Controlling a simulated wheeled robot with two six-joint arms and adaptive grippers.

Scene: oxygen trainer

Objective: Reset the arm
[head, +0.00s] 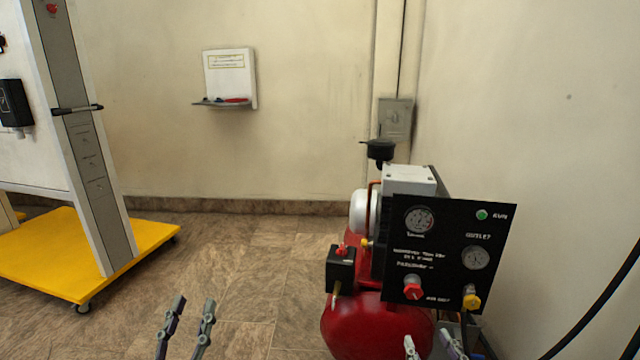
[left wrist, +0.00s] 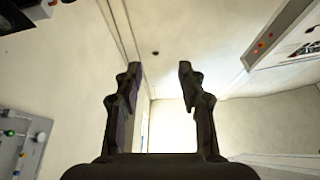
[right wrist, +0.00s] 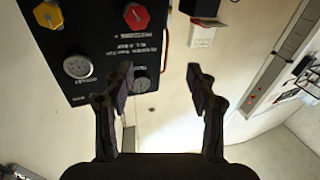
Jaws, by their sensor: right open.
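My left gripper (head: 190,312) is at the bottom of the head view, left of the red compressor, with its fingers apart. In the left wrist view its fingers (left wrist: 158,85) are spread with nothing between them. My right gripper (head: 430,345) is at the bottom edge of the head view, in front of the compressor's black panel (head: 447,250). In the right wrist view its fingers (right wrist: 160,85) are spread and empty, and the panel lies beyond them at upper left. Both grippers appear clear of the panel's knobs; the right one's exact distance cannot be told.
The red compressor tank (head: 365,330) stands on the tiled floor by the right wall. A wheeled stand with a yellow base (head: 75,255) is at left. A small white wall shelf (head: 228,78) hangs at the back. A dark hose (head: 600,305) curves at right. The middle floor is clear.

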